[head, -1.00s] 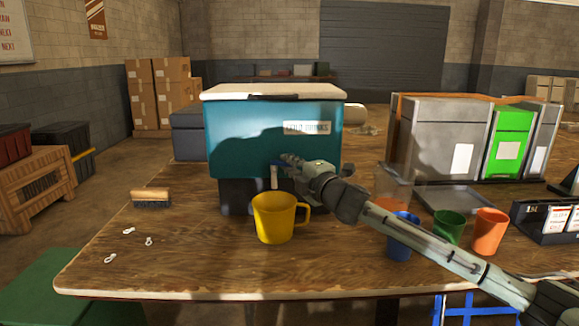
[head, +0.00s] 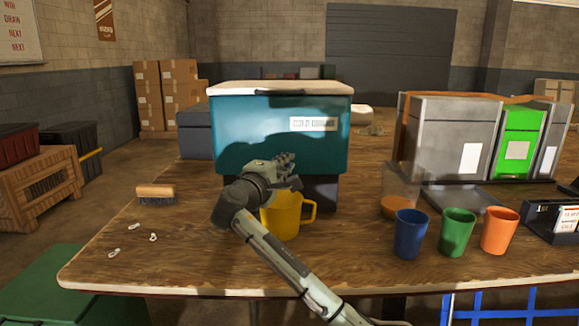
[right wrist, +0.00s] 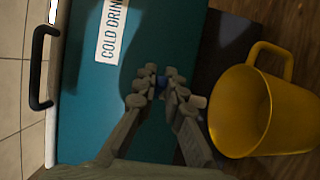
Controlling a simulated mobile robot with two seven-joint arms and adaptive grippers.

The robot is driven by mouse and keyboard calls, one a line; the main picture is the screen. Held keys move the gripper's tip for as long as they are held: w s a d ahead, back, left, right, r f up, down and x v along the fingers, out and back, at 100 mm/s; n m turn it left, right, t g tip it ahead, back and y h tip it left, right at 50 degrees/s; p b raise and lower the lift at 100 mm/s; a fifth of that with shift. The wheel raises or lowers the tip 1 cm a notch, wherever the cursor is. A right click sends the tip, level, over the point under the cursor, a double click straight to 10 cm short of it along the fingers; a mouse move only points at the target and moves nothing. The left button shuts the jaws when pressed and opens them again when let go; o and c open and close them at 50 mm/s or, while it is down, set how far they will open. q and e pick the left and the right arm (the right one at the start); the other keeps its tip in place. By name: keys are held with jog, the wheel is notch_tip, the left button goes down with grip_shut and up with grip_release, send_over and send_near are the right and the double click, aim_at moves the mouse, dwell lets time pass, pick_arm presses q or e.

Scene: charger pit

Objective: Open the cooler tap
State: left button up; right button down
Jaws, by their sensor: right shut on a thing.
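The teal cooler (head: 320,155) with a white lid stands on a dark base on the wooden table. My right gripper (head: 285,168) is at the lower front of the cooler and hides the tap in the head view. In the right wrist view, the gripper (right wrist: 164,84) is shut on the small blue tap lever (right wrist: 160,82), mostly covered by the fingers. A yellow mug (head: 283,222) stands upright below the gripper, partly behind my arm; it also shows in the right wrist view (right wrist: 238,112). My left gripper is out of view.
A blue cup (head: 410,235), a green cup (head: 457,234) and an orange cup (head: 499,232) stand to the right. A brush (head: 156,194) and small white pieces lie on the left. A grey dispenser (head: 450,135) stands at the back right.

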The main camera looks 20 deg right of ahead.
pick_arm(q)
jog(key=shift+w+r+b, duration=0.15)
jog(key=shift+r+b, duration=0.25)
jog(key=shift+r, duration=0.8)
pick_arm(e)
jog(key=shift+a+m+g+h, duration=0.2)
jog(key=shift+m+g+h, duration=0.35)
jog(key=shift+g+h, duration=0.05)
jog(key=shift+a+m+g+h, duration=0.2)
jog(key=shift+m+g+h, duration=0.35)
jog(key=shift+g+h, duration=0.05)
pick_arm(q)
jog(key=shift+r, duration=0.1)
pick_arm(e)
jog(key=c, duration=1.6)
grip_release()
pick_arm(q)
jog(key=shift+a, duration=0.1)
pick_arm(e)
jog(key=v, duration=1.2)
